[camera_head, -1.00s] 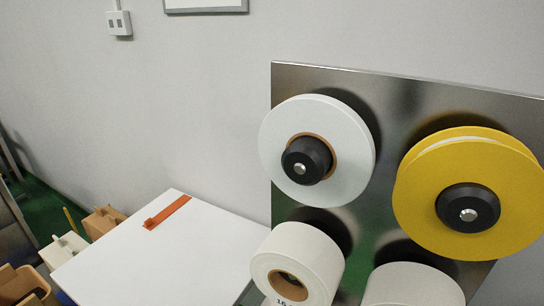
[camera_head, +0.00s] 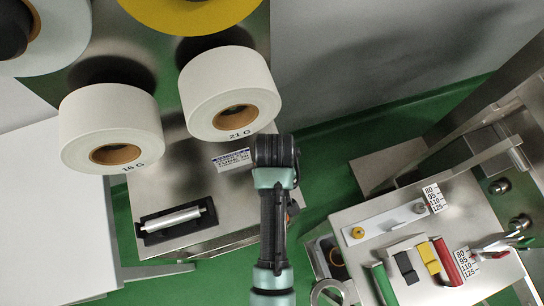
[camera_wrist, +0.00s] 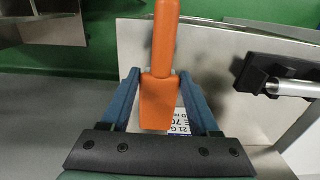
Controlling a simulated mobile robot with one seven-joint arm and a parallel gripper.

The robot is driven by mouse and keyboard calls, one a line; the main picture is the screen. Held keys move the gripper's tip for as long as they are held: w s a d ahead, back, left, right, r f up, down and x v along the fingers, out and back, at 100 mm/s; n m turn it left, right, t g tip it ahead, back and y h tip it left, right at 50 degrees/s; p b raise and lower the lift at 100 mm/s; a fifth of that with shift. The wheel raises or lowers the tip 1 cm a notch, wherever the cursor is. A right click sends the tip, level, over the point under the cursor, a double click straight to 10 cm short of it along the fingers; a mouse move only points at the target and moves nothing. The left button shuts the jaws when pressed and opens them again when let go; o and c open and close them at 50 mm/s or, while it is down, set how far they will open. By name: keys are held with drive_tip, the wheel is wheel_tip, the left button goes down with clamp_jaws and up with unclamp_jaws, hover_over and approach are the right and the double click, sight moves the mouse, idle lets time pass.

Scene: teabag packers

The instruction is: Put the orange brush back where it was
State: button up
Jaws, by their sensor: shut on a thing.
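The orange brush (camera_wrist: 160,105) is between the two blue fingers of my gripper (camera_wrist: 159,75) in the wrist view. The fingers are shut on its wide orange end, and a narrower orange part runs up out of the top of the picture. Its bristles are not seen. In the head view my arm reaches up the middle beside the steel roll stand (camera_head: 150,190). There the brush and fingers are mostly hidden behind the arm. A printed label (camera_wrist: 180,124) shows behind the brush in the wrist view.
A black holder (camera_head: 148,226) with a metal roller (camera_head: 175,219) lies on the stand. White rolls (camera_head: 232,85) hang above. A white table (camera_head: 50,225) is at left. At right a steel bench (camera_head: 400,225) holds red-, green- and yellow-coloured items. Green floor (camera_head: 325,165) lies between.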

drive_tip(key=shift+f, duration=2.15)
drive_tip(key=o, duration=1.2)
drive_tip(key=shift+f, duration=0.15)
wheel_tip(320, 180, up, 12)
drive_tip(key=shift+r, duration=0.2)
